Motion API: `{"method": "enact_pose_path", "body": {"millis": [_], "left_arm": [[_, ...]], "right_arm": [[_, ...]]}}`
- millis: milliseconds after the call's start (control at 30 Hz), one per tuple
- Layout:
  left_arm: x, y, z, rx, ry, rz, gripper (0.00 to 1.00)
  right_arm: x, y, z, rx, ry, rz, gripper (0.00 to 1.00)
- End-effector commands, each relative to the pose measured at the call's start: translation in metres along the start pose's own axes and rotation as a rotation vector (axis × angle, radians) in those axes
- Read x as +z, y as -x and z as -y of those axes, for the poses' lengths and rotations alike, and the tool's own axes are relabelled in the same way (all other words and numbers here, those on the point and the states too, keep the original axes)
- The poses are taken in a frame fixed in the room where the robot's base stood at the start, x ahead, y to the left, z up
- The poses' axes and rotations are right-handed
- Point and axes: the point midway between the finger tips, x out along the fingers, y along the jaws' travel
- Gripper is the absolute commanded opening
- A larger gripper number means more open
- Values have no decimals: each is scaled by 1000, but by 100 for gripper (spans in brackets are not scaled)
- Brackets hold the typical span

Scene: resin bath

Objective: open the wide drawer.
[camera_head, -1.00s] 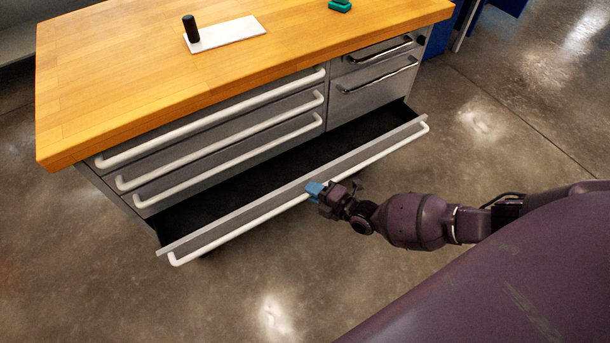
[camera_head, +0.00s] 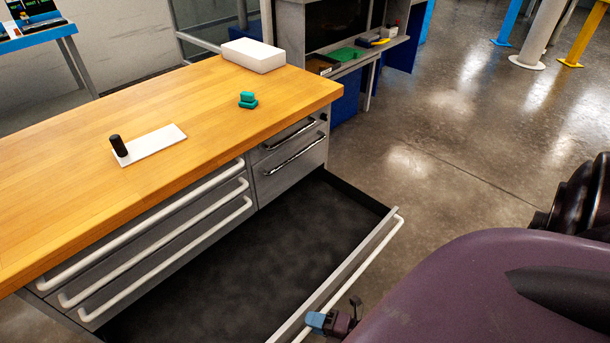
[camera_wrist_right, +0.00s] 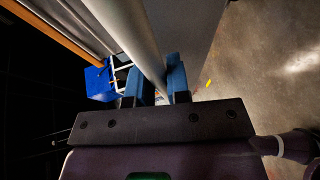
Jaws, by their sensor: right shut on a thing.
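The wide drawer (camera_head: 268,248) is the bottom one of the workbench cabinet. It stands far out, and its dark inside looks empty. Its long white bar handle (camera_head: 358,270) runs along the front. My right gripper (camera_head: 318,320) is at that handle near the lower edge of the head view. In the right wrist view the two blue fingers (camera_wrist_right: 158,82) are shut on the white bar (camera_wrist_right: 128,38), one on each side of it. Part of the drawer front is cut off at the bottom of the head view. My left gripper is not in view.
The wooden worktop (camera_head: 70,185) carries a white plate (camera_head: 160,147) with a black cylinder (camera_head: 118,145), teal blocks (camera_head: 248,100) and a white box (camera_head: 253,55). Shut drawers (camera_head: 165,245) sit above the open one. The floor to the right (camera_head: 440,170) is clear.

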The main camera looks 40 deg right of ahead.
Motion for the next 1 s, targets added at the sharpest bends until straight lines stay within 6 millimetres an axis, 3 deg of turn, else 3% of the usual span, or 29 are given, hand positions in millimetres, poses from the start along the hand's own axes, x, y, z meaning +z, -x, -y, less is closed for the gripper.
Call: {"method": "enact_pose_path", "body": {"millis": [467,500,533,833,1000], "left_arm": [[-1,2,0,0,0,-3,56],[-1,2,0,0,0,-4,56],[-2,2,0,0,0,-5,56],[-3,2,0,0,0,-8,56],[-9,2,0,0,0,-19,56]], "right_arm": [[-2,6,2,-1,0,1,0],[-2,6,2,-1,0,1,21],[-2,6,2,-1,0,1,26],[-2,7,1,0,0,1,26],[-2,21,1,-1,1,2,26]]}}
